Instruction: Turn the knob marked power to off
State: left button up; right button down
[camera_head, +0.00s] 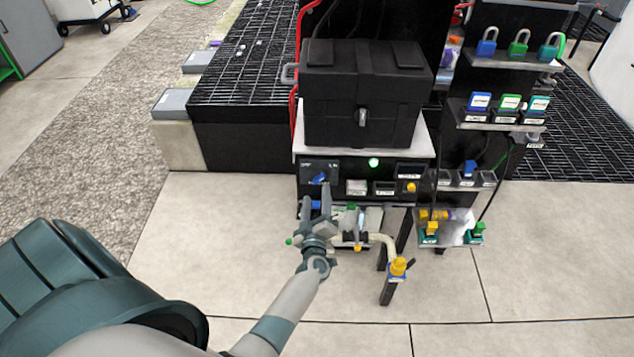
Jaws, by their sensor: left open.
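A blue knob (319,179) sits at the left end of the black control panel (333,166), on a dark plate. Its pointer looks slanted, and the small marks around it are too small to read. My left gripper (316,203) is open and empty, with its fingers pointing up toward the panel. Its fingertips are just below the knob in the picture. I cannot tell how far apart they are in depth. My right gripper is not in view.
A black case (365,90) stands above the panel, near a lit green lamp (373,162). A yellow knob (411,187) is at the panel's right. A pipe with a yellow valve (398,267) stands right of my gripper.

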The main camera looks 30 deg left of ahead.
aim_at(317, 180)
pick_arm(q)
jog(key=x, duration=0.5)
jog(key=shift+w+a, duration=0.1)
jog(key=shift+w, duration=0.15)
jog(key=shift+w+a, duration=0.35)
jog(key=shift+w, duration=0.2)
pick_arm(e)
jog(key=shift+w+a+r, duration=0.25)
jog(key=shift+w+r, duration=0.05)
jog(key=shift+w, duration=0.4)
pick_arm(q)
jog(key=c, duration=1.1)
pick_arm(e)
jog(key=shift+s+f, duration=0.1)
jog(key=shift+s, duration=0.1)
